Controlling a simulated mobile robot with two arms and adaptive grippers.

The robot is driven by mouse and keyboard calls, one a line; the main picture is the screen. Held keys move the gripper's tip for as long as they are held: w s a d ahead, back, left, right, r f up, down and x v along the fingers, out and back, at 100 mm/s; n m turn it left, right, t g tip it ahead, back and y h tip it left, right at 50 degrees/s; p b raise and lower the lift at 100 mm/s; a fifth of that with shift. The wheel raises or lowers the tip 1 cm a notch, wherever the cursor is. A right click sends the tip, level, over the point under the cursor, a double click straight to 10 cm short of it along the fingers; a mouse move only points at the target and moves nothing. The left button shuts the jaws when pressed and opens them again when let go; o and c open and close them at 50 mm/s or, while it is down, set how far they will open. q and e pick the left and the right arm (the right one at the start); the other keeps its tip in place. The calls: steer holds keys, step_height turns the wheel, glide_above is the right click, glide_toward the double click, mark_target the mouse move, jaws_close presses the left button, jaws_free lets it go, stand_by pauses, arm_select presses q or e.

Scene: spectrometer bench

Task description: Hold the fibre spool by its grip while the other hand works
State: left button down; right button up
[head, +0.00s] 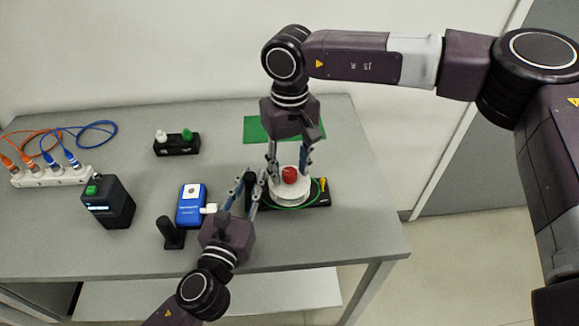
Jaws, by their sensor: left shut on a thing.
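The fibre spool (291,197) is a white drum with a red knob (289,175) on top and green fibre around its foot. It sits on a black base (322,196) near the table's right end. A dark upright grip (249,186) stands at the left of the spool. My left gripper (247,188) reaches in from the lower left and is shut on this grip, which its fingers partly hide. My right gripper (289,166) points down from above the spool. Its fingers are spread on either side of the red knob, with gaps visible.
A blue handheld device (191,204) and a black stand (170,233) lie left of my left gripper. A black box with a green button (108,203), a white strip with cables (52,177) and a black holder (177,145) stand farther left. A green mat (258,129) lies behind.

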steer(key=shift+c, duration=0.7)
jaws_close()
steer(key=shift+m, duration=0.3)
